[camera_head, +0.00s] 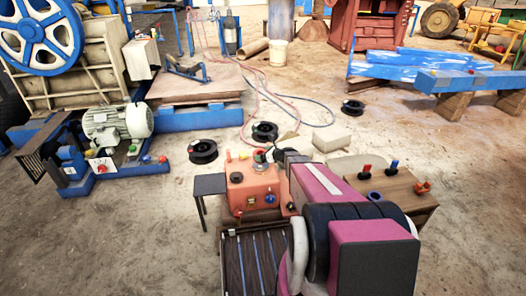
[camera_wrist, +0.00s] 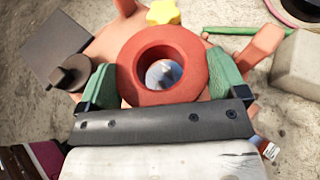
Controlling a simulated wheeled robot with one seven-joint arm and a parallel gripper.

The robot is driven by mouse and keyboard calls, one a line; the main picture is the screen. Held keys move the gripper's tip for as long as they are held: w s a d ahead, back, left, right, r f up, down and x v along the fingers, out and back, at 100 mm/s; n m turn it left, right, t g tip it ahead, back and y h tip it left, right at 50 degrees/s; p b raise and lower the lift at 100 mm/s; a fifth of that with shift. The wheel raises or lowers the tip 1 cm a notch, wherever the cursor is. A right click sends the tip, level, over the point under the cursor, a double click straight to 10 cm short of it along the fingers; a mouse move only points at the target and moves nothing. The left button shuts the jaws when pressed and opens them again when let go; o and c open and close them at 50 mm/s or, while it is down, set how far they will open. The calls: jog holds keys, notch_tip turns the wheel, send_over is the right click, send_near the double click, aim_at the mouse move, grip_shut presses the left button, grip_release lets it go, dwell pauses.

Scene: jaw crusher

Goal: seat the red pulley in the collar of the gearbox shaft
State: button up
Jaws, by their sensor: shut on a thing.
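The red pulley (camera_wrist: 135,75) is a thick ring in the middle of the wrist view. My gripper (camera_wrist: 163,84) is shut on it, with one green finger pad on each side. Through the pulley's hole a grey metal round end (camera_wrist: 163,73) shows, in line with the hole; whether the pulley sits around it or above it I cannot tell. The orange gearbox (camera_wrist: 104,42) lies beneath, and its collar is hidden by the pulley. In the head view the gearbox (camera_head: 253,187) stands at the front centre, with my arm reaching over it from the right.
A yellow star knob (camera_wrist: 163,12) stands close beyond the pulley. A dark plate (camera_wrist: 55,45) is at the left and a pale block (camera_wrist: 298,68) at the right. A wooden table with knobs (camera_head: 398,188) stands right of my arm. Black spools (camera_head: 203,151) lie on the floor.

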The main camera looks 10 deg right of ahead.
aim_at(263, 165)
jog(key=shift+f, duration=2.1)
jog(key=shift+f, duration=0.15)
jog(key=o, duration=1.3)
jog(key=v, duration=1.2)
jog(key=s+a+r+n+g+h, duration=0.2)
jog(key=s+a+r+n+g, duration=0.4)
jog(key=s+a+n, duration=0.45)
jog(key=s+r+n+g+h, duration=0.1)
jog(key=s+r+n+h, duration=0.1)
jog(key=s+n, duration=0.2)
jog(key=s+d+r+n+g+h, duration=0.1)
jog(key=s+r+n+h, duration=0.2)
jog(key=n, duration=0.4)
jog(key=s+r+n+g+h, duration=0.1)
jog(key=s+r+n+h, duration=0.1)
jog(key=s+n, duration=0.3)
jog(key=shift+s+d+r+n+g+h, duration=0.3)
jog(key=shift+s+d+r, duration=0.1)
jog(key=shift+s+r, duration=0.25)
